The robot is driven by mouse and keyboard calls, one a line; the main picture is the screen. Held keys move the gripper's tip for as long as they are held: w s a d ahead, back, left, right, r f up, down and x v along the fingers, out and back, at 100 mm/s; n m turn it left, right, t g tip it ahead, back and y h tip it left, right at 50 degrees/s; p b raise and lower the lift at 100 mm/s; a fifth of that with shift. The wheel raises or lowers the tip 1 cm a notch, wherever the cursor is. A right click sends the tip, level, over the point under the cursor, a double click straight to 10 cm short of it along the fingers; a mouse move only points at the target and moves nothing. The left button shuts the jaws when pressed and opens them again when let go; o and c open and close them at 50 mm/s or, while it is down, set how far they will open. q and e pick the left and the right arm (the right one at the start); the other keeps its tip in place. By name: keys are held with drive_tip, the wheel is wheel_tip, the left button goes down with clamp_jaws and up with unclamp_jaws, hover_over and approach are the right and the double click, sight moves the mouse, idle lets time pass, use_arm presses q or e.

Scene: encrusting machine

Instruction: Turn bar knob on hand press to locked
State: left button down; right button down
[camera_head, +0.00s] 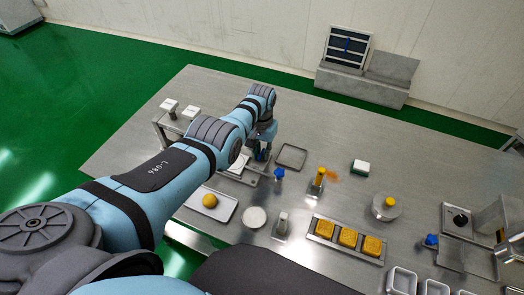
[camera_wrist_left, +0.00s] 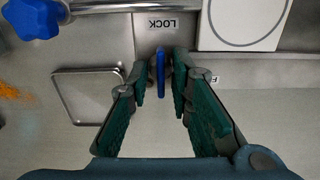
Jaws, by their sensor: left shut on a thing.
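The blue bar knob (camera_wrist_left: 161,73) is between the fingertips of my left gripper (camera_wrist_left: 161,77) in the left wrist view. Its bar runs up and down in that picture, below an upside-down LOCK label (camera_wrist_left: 160,23) on the metal hand press (camera_wrist_left: 182,30). Part of another label, a letter F (camera_wrist_left: 215,79), shows to the right behind a finger. My left gripper is shut on the bar knob. In the head view my left gripper (camera_head: 262,152) points down at the press, and the knob is hidden there. My right gripper is not in view.
A blue star knob (camera_wrist_left: 33,18) on a metal rod and a white square block (camera_wrist_left: 243,22) flank the press. An empty metal tray (camera_head: 291,156) lies close by. Yellow blocks on a tray (camera_head: 312,238) and several small tools stand further right. The table's back middle is clear.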

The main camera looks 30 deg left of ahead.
sight(261, 153)
use_arm(q)
drive_tip(key=shift+s, duration=0.1)
drive_tip(key=c, duration=1.4)
unclamp_jaws()
drive_tip(key=shift+w+r, duration=0.2)
drive_tip(key=shift+r, duration=0.1)
wheel_tip(261, 153, up, 7)
drive_tip(key=shift+s+r, duration=0.1)
drive_tip(key=shift+r, duration=0.1)
